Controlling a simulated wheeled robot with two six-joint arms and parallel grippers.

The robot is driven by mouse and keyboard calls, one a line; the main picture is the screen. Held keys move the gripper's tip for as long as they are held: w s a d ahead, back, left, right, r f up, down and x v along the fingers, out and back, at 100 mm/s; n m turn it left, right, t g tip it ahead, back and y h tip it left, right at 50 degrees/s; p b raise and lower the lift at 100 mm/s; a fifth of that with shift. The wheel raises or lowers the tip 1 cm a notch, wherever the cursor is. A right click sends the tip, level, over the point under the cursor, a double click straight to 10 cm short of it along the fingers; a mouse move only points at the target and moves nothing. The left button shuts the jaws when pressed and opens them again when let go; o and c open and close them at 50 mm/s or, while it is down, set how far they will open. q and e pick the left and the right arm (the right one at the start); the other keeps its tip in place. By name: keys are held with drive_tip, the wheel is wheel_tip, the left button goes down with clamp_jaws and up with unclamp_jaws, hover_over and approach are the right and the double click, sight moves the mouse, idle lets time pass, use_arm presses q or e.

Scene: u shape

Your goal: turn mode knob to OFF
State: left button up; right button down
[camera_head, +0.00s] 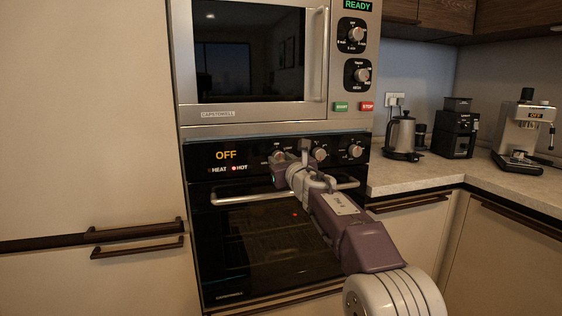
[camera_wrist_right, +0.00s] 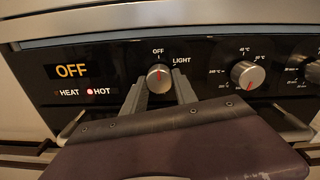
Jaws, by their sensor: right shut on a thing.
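The mode knob (camera_wrist_right: 159,77) is a round silver knob on the black oven control panel, between my fingertips in the right wrist view. Its labels read OFF above and LIGHT to the upper right. Its red mark appears to point up toward OFF. In the head view the knob (camera_head: 277,156) is partly hidden by my gripper. My right gripper (camera_head: 292,165) is shut on the mode knob, one finger on each side. The oven display (camera_wrist_right: 72,71) reads OFF, with a lit red HOT lamp and a dark HEAT lamp. My left gripper is out of view.
A temperature knob (camera_wrist_right: 247,75) sits to the right on the same panel, with another knob beyond it. The oven door handle (camera_head: 235,199) runs below the panel. A microwave (camera_head: 250,60) is above. A kettle (camera_head: 402,135) and coffee machines stand on the right counter.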

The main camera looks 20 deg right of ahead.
drive_tip(key=shift+f, duration=0.15)
drive_tip(key=c, duration=1)
unclamp_jaws()
drive_tip(key=shift+o, duration=0.2)
drive_tip(key=shift+s, duration=0.1)
drive_tip(key=s+b, duration=0.3)
drive_tip(key=s, duration=0.6)
drive_tip(key=shift+d, duration=0.25)
